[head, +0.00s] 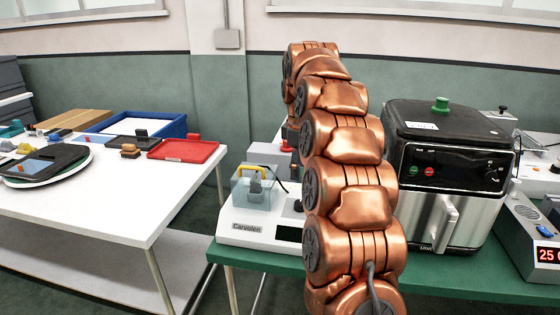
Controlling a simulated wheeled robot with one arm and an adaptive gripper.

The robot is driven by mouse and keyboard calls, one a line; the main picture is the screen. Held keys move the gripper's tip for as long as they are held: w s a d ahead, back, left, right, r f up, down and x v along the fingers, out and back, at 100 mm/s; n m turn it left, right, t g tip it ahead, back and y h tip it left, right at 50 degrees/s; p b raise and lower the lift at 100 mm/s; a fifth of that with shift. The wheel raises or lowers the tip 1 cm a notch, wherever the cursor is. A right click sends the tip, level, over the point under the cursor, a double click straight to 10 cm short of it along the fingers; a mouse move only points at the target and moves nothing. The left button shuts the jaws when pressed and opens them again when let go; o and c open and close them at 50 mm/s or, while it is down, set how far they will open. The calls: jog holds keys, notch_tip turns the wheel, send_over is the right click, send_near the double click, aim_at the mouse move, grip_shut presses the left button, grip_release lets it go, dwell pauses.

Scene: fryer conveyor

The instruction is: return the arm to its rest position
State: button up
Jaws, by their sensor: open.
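My copper-coloured arm rises through the middle of the head view, from the bottom edge to near the back wall. Its links stand almost in a column in front of the green table. My gripper cannot be made out in this view, and neither can anything it might hold.
A black and steel fryer (447,170) stands right of my arm on the green table (470,280). A white device (262,222) with a clear, yellow-handled box stands left of it. A white table (130,205) with a red tray (185,151) and blue tray (172,128) is further left.

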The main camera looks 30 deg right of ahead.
jog(key=s+a+r+m+p, duration=0.2)
jog(key=s+a+m+p, duration=0.15)
jog(key=s+a, duration=1.1)
jog(key=s+a+f+m+g+p, duration=0.1)
jog(key=s+a+f+m+p, duration=0.1)
jog(key=s, duration=0.9)
jog(key=s+a+f+m+g+p, duration=0.1)
jog(key=s+a+f, duration=0.3)
jog(key=s, duration=0.8)
jog(key=shift+a+m+p, duration=0.65)
jog(key=shift+a, duration=0.5)
